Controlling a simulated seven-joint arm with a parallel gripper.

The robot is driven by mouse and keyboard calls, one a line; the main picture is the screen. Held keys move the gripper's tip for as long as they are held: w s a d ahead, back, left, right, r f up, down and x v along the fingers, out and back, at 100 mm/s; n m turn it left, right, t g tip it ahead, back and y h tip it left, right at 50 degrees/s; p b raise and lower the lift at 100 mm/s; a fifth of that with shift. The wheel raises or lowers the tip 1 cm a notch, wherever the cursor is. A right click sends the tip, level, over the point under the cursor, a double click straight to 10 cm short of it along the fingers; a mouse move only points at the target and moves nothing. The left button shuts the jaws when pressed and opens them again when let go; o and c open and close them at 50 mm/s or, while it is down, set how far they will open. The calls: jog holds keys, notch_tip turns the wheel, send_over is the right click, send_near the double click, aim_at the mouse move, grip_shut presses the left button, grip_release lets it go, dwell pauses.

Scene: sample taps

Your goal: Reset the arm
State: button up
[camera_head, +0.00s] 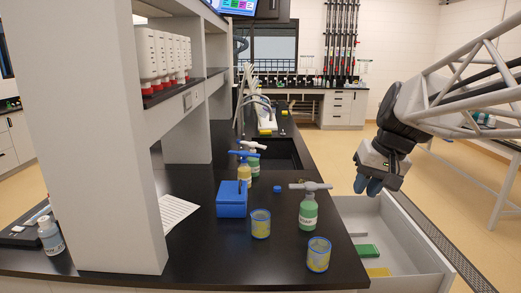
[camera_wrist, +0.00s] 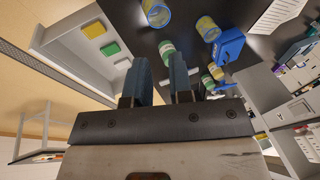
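My gripper (camera_head: 367,186) hangs in the air at the right in the head view, above the open drawer and to the right of the dark bench. In the wrist view its two blue-grey fingers (camera_wrist: 159,62) stand apart with nothing held between them. The fingers point toward the bench edge, with bottles and cups well beyond the tips. My arm reaches in from the right edge of the head view.
The open drawer (camera_head: 405,240) holds a green block (camera_head: 367,251) and a yellow block (camera_head: 377,272). On the bench stand a green pump bottle (camera_head: 308,213), two yellow-blue cups (camera_head: 260,224) (camera_head: 318,255) and a blue box (camera_head: 231,201). A shelf pillar (camera_head: 95,130) rises at the left.

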jog(key=s+a+f+n+t+h, duration=0.1)
jog(key=s+a+f+t, duration=0.1)
jog(key=s, duration=0.8)
jog(key=s+a+f+t+h, duration=0.1)
jog(key=s+a+h, duration=0.15)
jog(key=s, duration=0.85)
notch_tip(320, 180, down, 10)
jog(key=w+g, duration=0.1)
jog(key=g, duration=0.1)
jog(key=shift+w+r+g, duration=0.15)
jog(key=shift+g, duration=0.25)
